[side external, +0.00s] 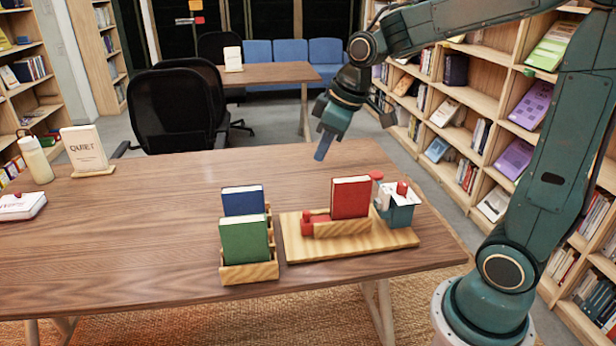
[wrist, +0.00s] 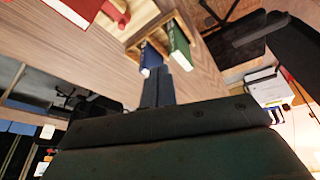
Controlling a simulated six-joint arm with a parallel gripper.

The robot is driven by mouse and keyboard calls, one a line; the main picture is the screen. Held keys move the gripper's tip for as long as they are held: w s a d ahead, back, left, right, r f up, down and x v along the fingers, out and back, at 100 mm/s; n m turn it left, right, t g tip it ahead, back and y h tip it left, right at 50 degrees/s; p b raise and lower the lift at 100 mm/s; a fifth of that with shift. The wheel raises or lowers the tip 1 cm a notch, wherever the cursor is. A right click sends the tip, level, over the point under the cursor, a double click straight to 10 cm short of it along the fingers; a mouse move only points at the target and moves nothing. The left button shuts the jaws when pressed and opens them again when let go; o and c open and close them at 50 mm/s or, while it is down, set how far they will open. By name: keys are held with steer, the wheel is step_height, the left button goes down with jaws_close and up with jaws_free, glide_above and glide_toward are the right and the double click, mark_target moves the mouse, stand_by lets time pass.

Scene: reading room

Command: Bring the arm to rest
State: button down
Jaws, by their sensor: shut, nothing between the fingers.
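My gripper (side external: 321,153) hangs in the air above the far part of the wooden table (side external: 160,215). It points down and slightly left, its fingers shut and empty. In the wrist view the closed fingers (wrist: 158,92) show at the centre. It touches nothing that I can see. A red book (side external: 350,197) stands upright on a wooden fixture (side external: 290,240), nearer the camera than my gripper. A blue book (side external: 243,201) and a green book (side external: 244,239) stand in a slotted wooden rack (side external: 250,273). These books also show upper middle in the wrist view, the green one clearest (wrist: 178,45).
A small teal device (side external: 398,213) with a red knob stands at the fixture's right end. A QUIET sign (side external: 84,150), a bottle (side external: 35,160) and a white box (side external: 20,206) are at the table's left. Bookshelves (side external: 480,110) line the right. Black chairs (side external: 172,108) stand behind.

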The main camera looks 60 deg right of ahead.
steer(key=s+a+r+m, duration=0.1)
steer(key=s+a+m, duration=0.1)
steer(key=s, duration=0.7)
steer(key=s+a+r+m+t, duration=0.1)
steer(key=s+m, duration=0.1)
steer(key=s, duration=0.7)
steer(key=shift+a+r+h, duration=0.3)
steer(key=shift+a+h, duration=0.1)
